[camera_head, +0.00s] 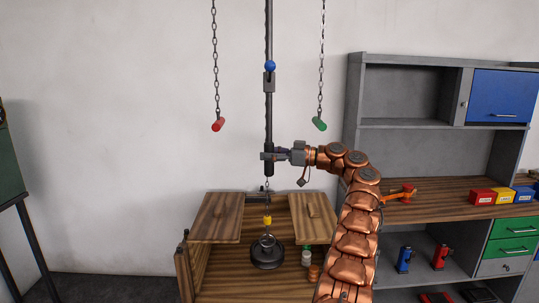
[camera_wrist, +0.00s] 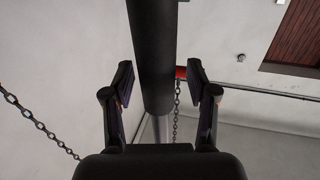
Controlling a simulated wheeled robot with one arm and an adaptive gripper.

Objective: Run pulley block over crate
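A dark vertical bar (camera_head: 268,40) hangs above an open wooden crate (camera_head: 186,276) and carries a grey block with a blue ball (camera_head: 270,66). A short chain with a yellow piece (camera_head: 267,221) hangs below the bar. I cannot tell which of these parts is the pulley block. A black ringed weight (camera_head: 267,254) stands in the crate under the yellow piece. My gripper (camera_head: 268,156) is at the bar's lower part. In the wrist view, my gripper (camera_wrist: 160,95) is open, with the dark bar (camera_wrist: 152,50) between its fingers and gaps on both sides.
Chains with a red handle (camera_head: 218,125) and a green handle (camera_head: 320,124) hang either side of the bar. Two wooden lid panels (camera_head: 216,218) (camera_head: 314,217) flank the crate's opening. A grey shelf unit (camera_head: 405,123) with boxes stands right. The wall behind is bare.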

